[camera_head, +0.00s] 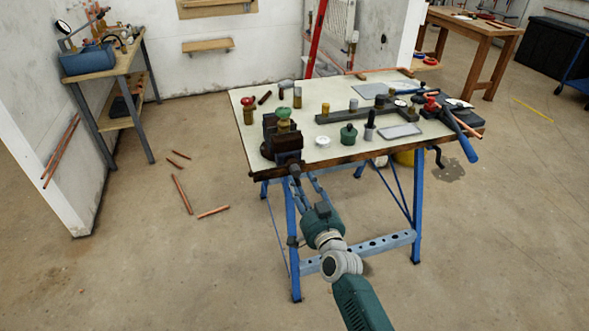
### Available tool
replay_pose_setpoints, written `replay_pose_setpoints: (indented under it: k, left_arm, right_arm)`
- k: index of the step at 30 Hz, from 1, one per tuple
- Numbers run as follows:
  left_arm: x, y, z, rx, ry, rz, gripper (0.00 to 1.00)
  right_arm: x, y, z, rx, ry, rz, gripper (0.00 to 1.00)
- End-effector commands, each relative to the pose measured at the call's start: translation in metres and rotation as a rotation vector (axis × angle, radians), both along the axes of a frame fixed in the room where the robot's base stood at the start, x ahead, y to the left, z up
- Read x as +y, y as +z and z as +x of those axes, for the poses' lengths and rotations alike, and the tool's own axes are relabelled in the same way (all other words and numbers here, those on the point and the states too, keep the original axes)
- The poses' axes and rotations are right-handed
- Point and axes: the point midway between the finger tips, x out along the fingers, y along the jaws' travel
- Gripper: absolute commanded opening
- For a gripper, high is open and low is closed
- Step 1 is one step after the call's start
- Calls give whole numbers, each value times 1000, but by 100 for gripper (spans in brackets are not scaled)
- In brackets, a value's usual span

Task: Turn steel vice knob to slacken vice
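The dark vice (283,140) is on the near left corner of the workbench. Its knob (295,170) projects from the front, just beyond the bench edge. My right gripper (307,180) reaches up from below, its blue-grey fingers spread apart with a gap between them. The fingertips are close to the knob, at its lower right; I cannot tell whether they touch it. I cannot see how far apart the vice jaws are. My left gripper is not in view.
The workbench top (315,95) carries valves, a green pot (348,134), a white dish (322,141) and a red-and-blue tool (455,128) at right. Its blue legs (291,245) flank my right arm. Copper pipes (181,194) lie on the floor at left. A side shelf (108,65) stands further left.

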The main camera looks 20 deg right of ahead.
Motion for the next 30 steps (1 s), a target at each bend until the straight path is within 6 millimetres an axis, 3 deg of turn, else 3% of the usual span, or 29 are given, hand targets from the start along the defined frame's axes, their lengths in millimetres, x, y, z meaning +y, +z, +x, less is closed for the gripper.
replay_pose_setpoints:
  k: [8,24,30]
  left_arm:
    - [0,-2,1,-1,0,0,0]
    - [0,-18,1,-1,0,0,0]
    - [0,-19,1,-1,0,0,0]
  right_arm:
    - [0,0,3,-1,0,-5,39]
    - [1,-1,45,0,0,-8,39]
    - [2,0,50,1,0,-8,39]
